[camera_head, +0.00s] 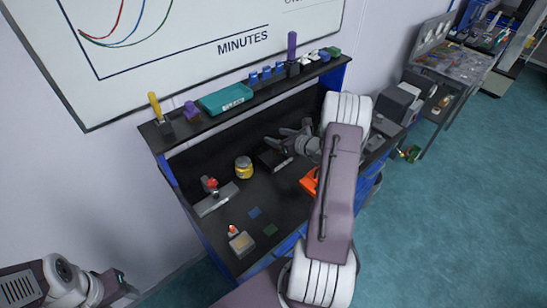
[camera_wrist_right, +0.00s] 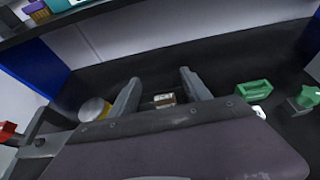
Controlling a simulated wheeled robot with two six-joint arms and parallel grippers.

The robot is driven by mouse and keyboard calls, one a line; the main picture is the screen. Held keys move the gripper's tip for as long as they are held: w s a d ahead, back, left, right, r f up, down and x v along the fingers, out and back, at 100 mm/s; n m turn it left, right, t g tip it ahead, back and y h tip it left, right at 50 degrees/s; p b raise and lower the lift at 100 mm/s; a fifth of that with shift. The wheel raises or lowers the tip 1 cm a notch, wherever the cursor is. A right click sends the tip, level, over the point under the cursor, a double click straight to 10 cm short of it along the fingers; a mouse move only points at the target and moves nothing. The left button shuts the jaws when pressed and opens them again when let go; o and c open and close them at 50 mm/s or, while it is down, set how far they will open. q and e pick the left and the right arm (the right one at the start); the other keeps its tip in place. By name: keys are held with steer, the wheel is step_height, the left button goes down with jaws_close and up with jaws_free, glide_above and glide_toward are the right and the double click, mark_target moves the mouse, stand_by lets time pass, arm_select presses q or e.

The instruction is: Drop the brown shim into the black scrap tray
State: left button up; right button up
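My right gripper (camera_head: 286,136) is over the back of the bench, beside and partly above the black scrap tray (camera_head: 268,157). Its two fingers (camera_wrist_right: 158,82) stand wide apart in the right wrist view, with nothing held between them. A small white label with a brownish upper part (camera_wrist_right: 165,100) shows beyond the gap, low between the fingers. I cannot make out the brown shim for certain in either view; the tray's inside is mostly hidden. My left gripper (camera_head: 118,284) is at the lower left, away from the bench, and its fingers are unclear.
A yellow-banded jar (camera_head: 244,167) stands left of the tray. A grey fixture with a red knob (camera_head: 212,190), a blue square (camera_head: 254,212) and a dark green square (camera_head: 270,230) lie nearer the front. An orange object (camera_head: 309,181) sits by my right arm. A shelf (camera_head: 217,117) runs behind.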

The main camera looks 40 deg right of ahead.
steer(key=shift+d+f, duration=0.1)
steer(key=shift+d, duration=0.05)
steer(key=shift+s+d, duration=0.1)
steer(key=shift+s, duration=0.1)
steer(key=b+v, duration=0.2)
steer(key=v, duration=0.6)
steer(key=shift+s+r+b, duration=0.2)
steer(key=shift+s+b, duration=0.2)
steer(key=shift+w, duration=0.1)
